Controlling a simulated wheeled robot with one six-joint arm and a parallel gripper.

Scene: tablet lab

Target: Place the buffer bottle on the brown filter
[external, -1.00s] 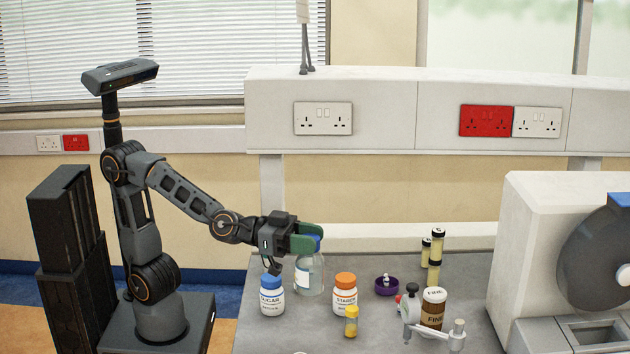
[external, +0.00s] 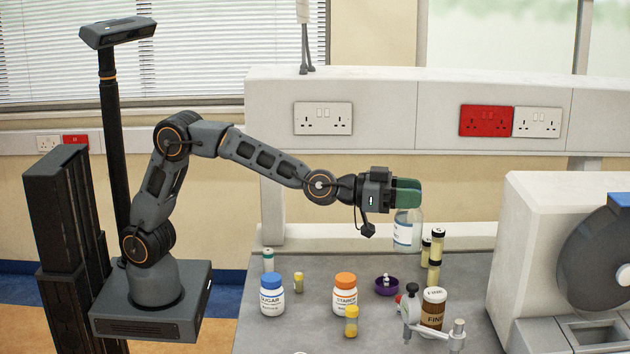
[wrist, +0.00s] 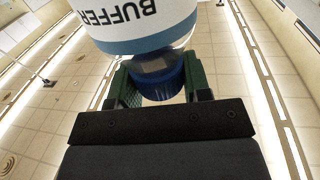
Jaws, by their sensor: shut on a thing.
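The buffer bottle (external: 407,234) is clear with a white and blue label. In the wrist view its label (wrist: 140,18) reads BUFFER and its blue cap (wrist: 162,82) sits between the green fingers. My gripper (external: 408,192) is shut on the cap, and the bottle hangs upright below it, raised over the back of the grey bench. I cannot pick out a brown filter for certain. A brown jar (external: 433,308) with a cream lid and a label reading FINE stands on the bench, lower right of the bottle, partly behind a grey metal device.
The grey metal device (external: 412,310) stands at the front, a large white machine (external: 535,245) at right.

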